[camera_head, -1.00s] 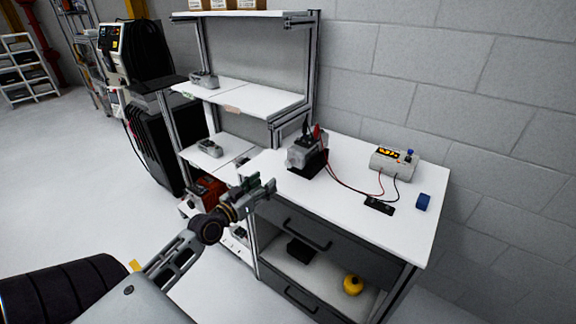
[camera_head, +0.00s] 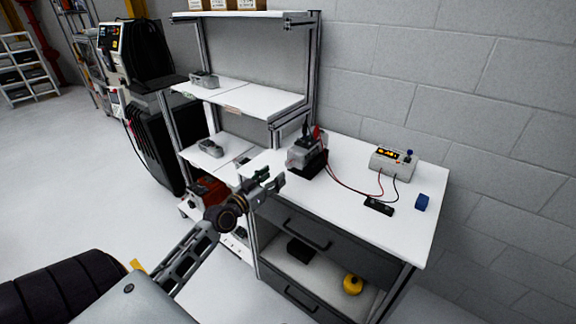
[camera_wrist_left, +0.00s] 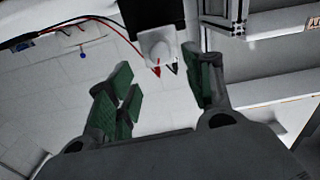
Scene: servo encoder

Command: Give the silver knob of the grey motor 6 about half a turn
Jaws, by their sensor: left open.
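A grey motor (camera_head: 305,152) sits in a black holder (camera_head: 311,168) at the left end of the white workbench, with red and black leads clipped to it. In the left wrist view the motor's pale body (camera_wrist_left: 152,40) shows ahead, with a rounded light knob (camera_wrist_left: 160,54) facing me. My left gripper (camera_head: 272,182) is open and empty, off the bench's left front edge, short of the motor and apart from it. In the left wrist view its green-padded fingers (camera_wrist_left: 160,88) are spread, with the knob beyond the gap between them. My right gripper is out of view.
A meter box (camera_head: 393,162) with a lit display, a small black device (camera_head: 379,206) and a blue block (camera_head: 422,202) lie on the bench. Red and black leads cross its top. Shelves with other grey units (camera_head: 210,148) rise at left. The bench's front stretch is clear.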

